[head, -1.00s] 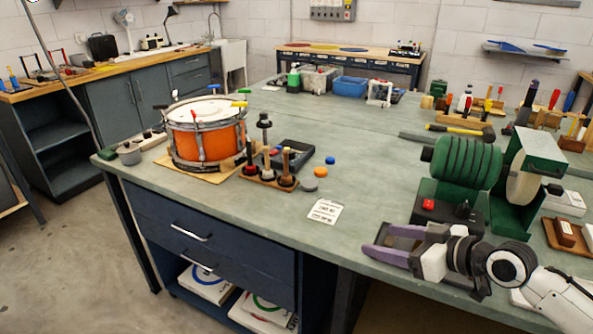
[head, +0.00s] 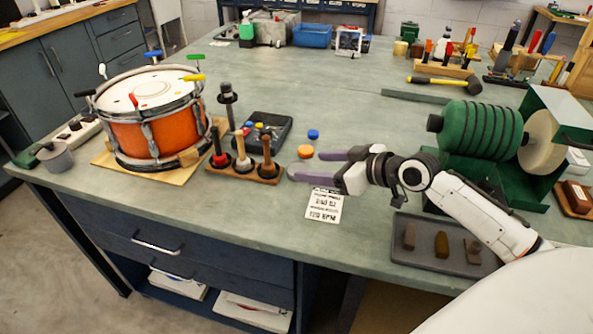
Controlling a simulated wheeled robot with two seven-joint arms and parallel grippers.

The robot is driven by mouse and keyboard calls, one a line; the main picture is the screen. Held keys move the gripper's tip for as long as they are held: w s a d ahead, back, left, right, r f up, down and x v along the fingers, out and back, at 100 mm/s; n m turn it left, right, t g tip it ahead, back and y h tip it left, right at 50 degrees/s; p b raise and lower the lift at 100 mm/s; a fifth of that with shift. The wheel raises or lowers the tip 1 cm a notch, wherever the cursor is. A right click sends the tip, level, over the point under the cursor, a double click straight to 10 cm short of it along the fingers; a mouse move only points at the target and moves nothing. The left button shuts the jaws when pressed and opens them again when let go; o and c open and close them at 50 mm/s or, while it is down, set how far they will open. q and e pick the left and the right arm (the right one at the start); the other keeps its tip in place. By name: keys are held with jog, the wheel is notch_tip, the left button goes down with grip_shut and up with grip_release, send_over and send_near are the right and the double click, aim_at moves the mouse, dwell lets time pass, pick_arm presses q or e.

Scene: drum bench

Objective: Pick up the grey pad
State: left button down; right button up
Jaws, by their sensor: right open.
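The grey pad (head: 295,168) is a small flat round disc on the bench, just in front of the orange pad (head: 306,152). It is partly hidden by my lower finger, and its outline is hard to make out. My right gripper (head: 306,164) reaches in from the right with its purple fingers spread and nothing held between them. Its fingertips are at the pad; I cannot tell whether they touch it. The blue pad (head: 313,134) lies behind the orange one. My left gripper is out of view.
A wooden rack with upright tools (head: 243,168) stands close left of the pads, beside the orange drum (head: 150,130). A printed card (head: 324,206) lies in front. A dark tray (head: 425,262) with small blocks and a green roller machine (head: 480,132) are at right.

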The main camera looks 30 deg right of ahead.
aim_at(297, 168)
jog(key=x, duration=0.4)
jog(key=shift+a+f, duration=0.15)
jog(key=shift+f, duration=0.4)
jog(key=shift+w+a+f, duration=0.1)
jog(key=shift+w+f, duration=0.1)
jog(key=shift+w, duration=0.15)
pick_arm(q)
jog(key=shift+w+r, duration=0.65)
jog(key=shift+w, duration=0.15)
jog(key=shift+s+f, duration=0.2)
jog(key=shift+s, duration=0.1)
pick_arm(e)
jog(key=c, duration=1.2)
